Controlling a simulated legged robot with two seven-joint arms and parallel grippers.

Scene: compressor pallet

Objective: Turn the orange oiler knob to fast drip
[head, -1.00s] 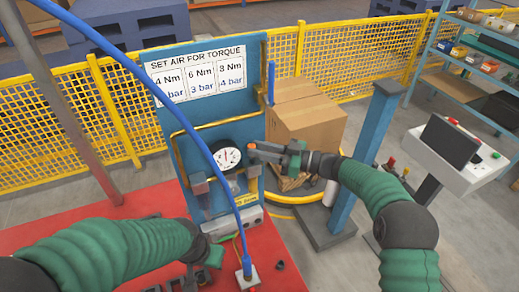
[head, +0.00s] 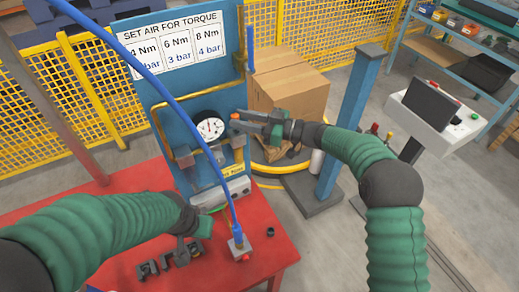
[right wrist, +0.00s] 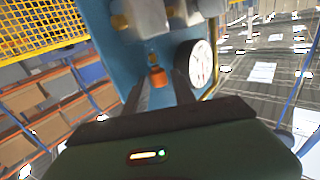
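The orange oiler knob (head: 235,116) shows just right of the white dial gauge (head: 209,129) on the blue panel (head: 170,92). My right gripper (head: 245,121) reaches in from the right with its fingertips close to the knob. In the right wrist view the orange knob (right wrist: 157,77) appears between the two spread fingers (right wrist: 160,88), with gaps at its sides. I cannot tell whether it lies between the tips or just beyond them. My left gripper (head: 193,240) is low over the red table, away from the knob; its fingers are unclear.
A blue hose (head: 170,92) crosses in front of the panel down to a fitting on the red table (head: 262,225). Small black parts (head: 165,262) lie near my left gripper. A cardboard box (head: 290,100) and blue post (head: 348,125) stand right of the panel.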

